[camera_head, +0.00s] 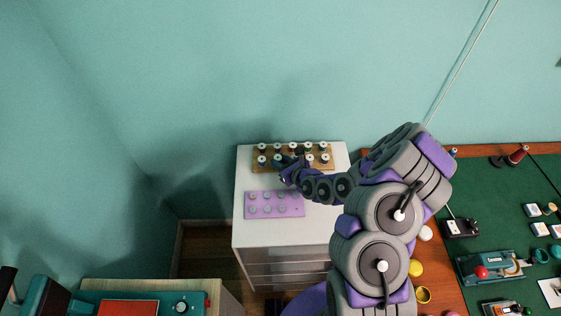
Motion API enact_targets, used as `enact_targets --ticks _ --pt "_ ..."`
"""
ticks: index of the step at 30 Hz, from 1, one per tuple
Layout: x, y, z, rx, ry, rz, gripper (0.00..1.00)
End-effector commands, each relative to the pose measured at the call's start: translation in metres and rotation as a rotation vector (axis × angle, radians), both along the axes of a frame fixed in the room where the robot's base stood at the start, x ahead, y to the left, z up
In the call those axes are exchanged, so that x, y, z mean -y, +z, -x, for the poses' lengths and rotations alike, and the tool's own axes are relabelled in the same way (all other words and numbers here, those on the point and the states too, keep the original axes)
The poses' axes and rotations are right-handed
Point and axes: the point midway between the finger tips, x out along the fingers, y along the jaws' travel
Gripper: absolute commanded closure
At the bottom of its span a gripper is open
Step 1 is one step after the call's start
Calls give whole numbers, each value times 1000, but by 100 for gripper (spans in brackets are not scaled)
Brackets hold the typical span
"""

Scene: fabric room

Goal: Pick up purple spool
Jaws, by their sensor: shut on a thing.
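A wooden rack (315,168) with several small spools stands at the back of a white cabinet top. A purple tray (274,213) with round places on it lies in front of the rack. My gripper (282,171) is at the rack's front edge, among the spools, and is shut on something. The arm and gripper hide what is held; I cannot make out a purple spool or its colour.
The white cabinet (240,224) has free room around the tray. A green cutting mat (500,205) with tools and a red spool (516,156) lies on the wooden table at right. A teal machine (178,304) stands at lower left. The wall rises close behind.

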Motion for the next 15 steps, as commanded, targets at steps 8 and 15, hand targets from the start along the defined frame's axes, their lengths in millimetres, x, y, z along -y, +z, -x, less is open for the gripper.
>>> enact_targets --ticks 8,15 --pt "4 32 5 1 -3 -2 100" --pt "19 32 29 -2 -4 -1 100"
